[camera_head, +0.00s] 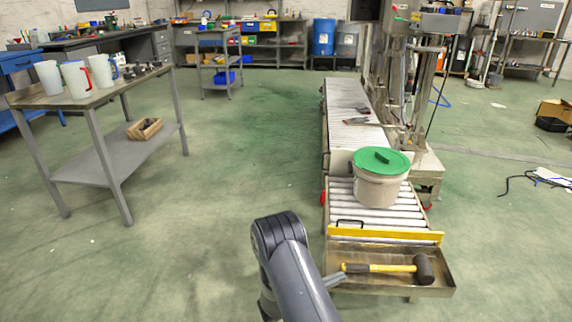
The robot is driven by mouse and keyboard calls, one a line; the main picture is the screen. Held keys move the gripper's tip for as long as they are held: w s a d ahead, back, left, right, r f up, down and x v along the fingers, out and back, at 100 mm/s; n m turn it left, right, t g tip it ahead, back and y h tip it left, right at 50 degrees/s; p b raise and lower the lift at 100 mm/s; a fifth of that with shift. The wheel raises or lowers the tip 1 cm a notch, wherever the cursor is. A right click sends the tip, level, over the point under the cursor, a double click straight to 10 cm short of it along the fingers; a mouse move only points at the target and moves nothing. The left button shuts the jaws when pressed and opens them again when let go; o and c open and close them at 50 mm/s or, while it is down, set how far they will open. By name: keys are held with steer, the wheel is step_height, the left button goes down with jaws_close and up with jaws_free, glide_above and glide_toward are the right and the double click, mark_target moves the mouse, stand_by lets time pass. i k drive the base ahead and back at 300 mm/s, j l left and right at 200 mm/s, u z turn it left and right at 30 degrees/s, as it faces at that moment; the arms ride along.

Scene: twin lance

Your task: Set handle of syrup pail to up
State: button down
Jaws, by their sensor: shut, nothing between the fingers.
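The syrup pail (379,190) is a beige bucket with a green lid (382,161). It stands upright on the near part of the roller conveyor. I cannot make out its carrying handle clearly. A thin black wire loop (350,222) lies low in front of the pail, and I cannot tell whether it belongs to it. My grey arm rises at the bottom centre, and only the small grey tip of my gripper (336,280) shows past it, by the left edge of the metal tray. My gripper is shut and empty, well short of the pail.
The metal tray (392,289) at the conveyor's near end holds a yellow-handled mallet (390,268). A yellow bar (385,235) crosses in front of the rollers (375,217). A machine frame stands behind the pail. A table (60,98) with jugs stands left; the floor between is clear.

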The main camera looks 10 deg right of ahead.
mark_target(349, 163)
steer(key=i+j+u, duration=0.3)
steer(key=i, duration=0.2)
steer(key=i+u, duration=0.3)
steer(key=i, duration=0.25)
steer(key=i+l+z, duration=0.1)
steer(key=i+z, duration=0.5)
steer(key=z, duration=0.2)
steer(key=i+j+z, duration=0.1)
steer(key=i+z, duration=0.2)
steer(key=z, duration=0.15)
steer(key=i+z, duration=0.3)
steer(key=k+l, duration=0.05)
